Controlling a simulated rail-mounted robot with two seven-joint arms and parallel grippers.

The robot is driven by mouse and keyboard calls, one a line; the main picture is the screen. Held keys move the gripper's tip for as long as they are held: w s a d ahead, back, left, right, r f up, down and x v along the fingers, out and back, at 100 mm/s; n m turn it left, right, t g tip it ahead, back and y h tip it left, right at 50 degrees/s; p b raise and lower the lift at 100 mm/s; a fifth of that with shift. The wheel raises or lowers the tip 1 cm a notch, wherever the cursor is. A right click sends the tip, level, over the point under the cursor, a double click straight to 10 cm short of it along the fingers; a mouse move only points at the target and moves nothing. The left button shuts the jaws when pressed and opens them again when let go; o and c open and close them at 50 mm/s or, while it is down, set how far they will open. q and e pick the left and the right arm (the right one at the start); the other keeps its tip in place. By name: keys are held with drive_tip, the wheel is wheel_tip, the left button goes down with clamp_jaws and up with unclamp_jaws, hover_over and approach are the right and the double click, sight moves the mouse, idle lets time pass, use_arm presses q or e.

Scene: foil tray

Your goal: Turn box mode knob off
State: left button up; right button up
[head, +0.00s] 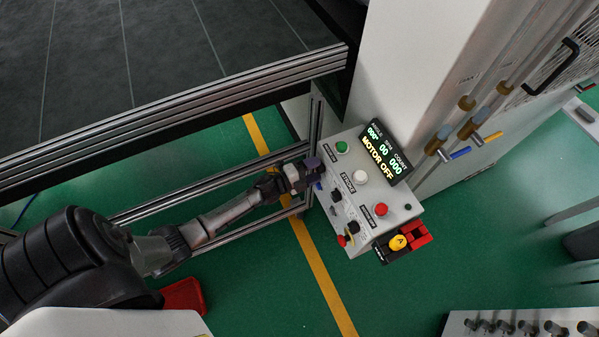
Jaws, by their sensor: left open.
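The control box (374,187) is a light grey panel with a lit display reading "MOTOR OFF" (385,150). It carries a green button (342,147), a white button (360,177) and a red button (381,209). Small black knobs (336,196) sit along its left side; their labels and pointer directions are too small to read, so I cannot tell which is the mode knob. My left gripper (314,174) is open at the box's upper left edge, beside the knob row. Its fingers cover part of that edge, and contact cannot be told. My right gripper is out of view.
Metal rails (180,200) run behind my left arm. A white cabinet (415,60) stands behind the box. Green floor lies below.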

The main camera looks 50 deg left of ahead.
use_arm(q)
drive_tip(key=v, duration=1.3)
drive_tip(key=shift+s+b, duration=0.2)
drive_tip(key=shift+b, duration=0.2)
drive_tip(key=a+f+n+g+y, duration=0.4)
drive_tip(key=a+f+n+y, duration=0.1)
drive_tip(key=a+n+y, duration=0.25)
drive_tip(key=s+d+r+n+g+h, duration=0.1)
drive_tip(key=s+d+r+n+g, duration=0.35)
drive_tip(key=s+d, duration=0.5)
drive_tip(key=s+d+r+n+g+h, duration=0.2)
drive_tip(key=s+d+r+n+g, duration=0.3)
drive_tip(key=d, duration=0.7)
wheel_tip(320, 180, up, 21)
drive_tip(key=p, duration=2)
drive_tip(key=shift+s+a+m, duration=0.3)
drive_tip(key=shift+a+m, duration=0.05)
drive_tip(key=shift+m, duration=0.05)
